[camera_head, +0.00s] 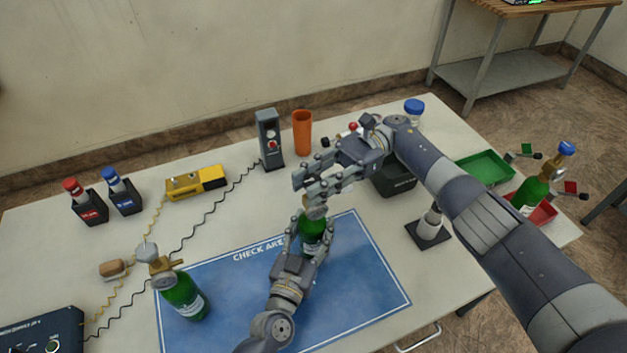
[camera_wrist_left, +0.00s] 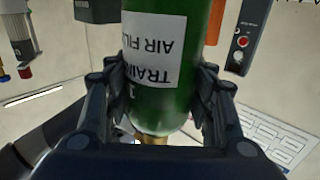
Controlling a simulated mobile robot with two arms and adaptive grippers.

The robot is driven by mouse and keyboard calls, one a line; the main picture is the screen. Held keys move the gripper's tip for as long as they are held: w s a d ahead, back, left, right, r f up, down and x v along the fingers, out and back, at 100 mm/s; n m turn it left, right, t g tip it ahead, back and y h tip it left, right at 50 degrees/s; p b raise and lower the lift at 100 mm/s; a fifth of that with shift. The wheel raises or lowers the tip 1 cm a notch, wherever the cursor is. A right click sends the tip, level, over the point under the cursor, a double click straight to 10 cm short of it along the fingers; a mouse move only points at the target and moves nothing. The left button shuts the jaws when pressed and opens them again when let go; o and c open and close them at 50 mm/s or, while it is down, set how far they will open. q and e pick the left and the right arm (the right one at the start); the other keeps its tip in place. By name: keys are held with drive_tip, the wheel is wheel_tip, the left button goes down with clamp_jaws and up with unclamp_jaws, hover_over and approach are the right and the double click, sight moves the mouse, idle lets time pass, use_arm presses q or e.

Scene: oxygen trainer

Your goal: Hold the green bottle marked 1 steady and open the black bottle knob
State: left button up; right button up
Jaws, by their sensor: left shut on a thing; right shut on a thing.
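The green bottle (camera_head: 312,230) stands upright on the blue check mat (camera_head: 370,262). My left gripper (camera_head: 308,245) is shut around its body from the near side. The left wrist view shows the same bottle (camera_wrist_left: 165,90) between the fingers, with a white label, upside down, bearing a 1. Its brass neck (camera_wrist_left: 152,138) shows at the lower edge of the glass there. My right gripper (camera_head: 312,188) is shut at the top of the bottle, over the valve. The black knob is hidden behind the right fingers.
Another green bottle (camera_head: 185,297) with a brass valve stands at the mat's left. An orange cup (camera_head: 302,133) and a grey device (camera_head: 269,140) stand behind; a yellow device (camera_head: 196,183) lies left.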

sight(314, 179)
drive_tip(key=shift+f+n+g+h, duration=0.15)
drive_tip(key=shift+n+g+h, duration=0.15)
drive_tip(key=shift+g+h, duration=0.15)
idle(0.3)
drive_tip(key=o, duration=1.1)
wheel_tip(314, 179, up, 10)
drive_tip(key=shift+r, duration=0.1)
